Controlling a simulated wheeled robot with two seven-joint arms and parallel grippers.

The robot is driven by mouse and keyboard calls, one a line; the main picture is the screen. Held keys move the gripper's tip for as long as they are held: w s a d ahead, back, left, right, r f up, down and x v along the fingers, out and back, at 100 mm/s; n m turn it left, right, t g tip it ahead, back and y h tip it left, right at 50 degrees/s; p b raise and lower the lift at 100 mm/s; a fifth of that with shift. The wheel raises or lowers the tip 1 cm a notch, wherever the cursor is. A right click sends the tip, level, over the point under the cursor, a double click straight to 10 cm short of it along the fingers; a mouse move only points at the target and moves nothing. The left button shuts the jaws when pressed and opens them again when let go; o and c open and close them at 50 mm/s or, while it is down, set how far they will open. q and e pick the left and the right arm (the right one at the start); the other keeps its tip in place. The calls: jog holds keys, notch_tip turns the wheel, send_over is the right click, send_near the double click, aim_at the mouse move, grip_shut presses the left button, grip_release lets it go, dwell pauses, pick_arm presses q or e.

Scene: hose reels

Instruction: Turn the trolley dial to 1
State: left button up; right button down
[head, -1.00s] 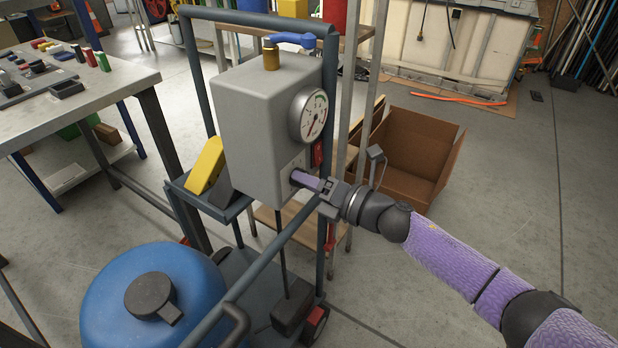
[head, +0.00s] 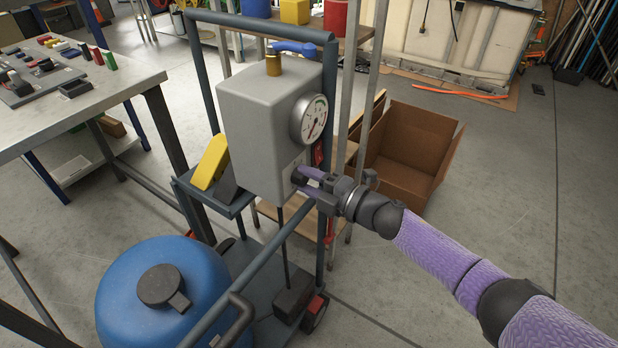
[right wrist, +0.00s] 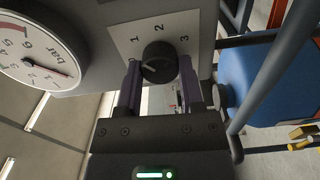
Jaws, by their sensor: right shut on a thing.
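The trolley's grey box (head: 262,140) carries a round pressure gauge (head: 309,118) and, below it, a small black dial (head: 299,176). In the right wrist view the dial (right wrist: 160,62) sits on a pale plate (right wrist: 122,36) marked 1, 2 and 3. A thin pale mark shows on the dial's left part, on the side of the 1; its exact alignment is hard to tell. My right gripper (head: 306,182) is shut on the dial, with one finger on each side of it in the right wrist view (right wrist: 160,78). My left gripper is out of view.
The trolley's dark blue frame (head: 334,130) rises close to my right gripper. A blue tank (head: 150,285) stands at the lower left. A workbench (head: 95,85) is at the left. An open cardboard box (head: 410,150) lies behind. The floor at the right is clear.

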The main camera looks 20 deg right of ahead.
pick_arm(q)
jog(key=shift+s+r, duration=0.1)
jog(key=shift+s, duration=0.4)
pick_arm(e)
jog(key=shift+c, duration=1.1)
grip_release()
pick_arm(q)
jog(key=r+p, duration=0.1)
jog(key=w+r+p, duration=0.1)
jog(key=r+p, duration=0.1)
pick_arm(e)
jog(key=v, duration=1)
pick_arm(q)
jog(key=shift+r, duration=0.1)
pick_arm(e)
jog(key=shift+f, duration=0.15)
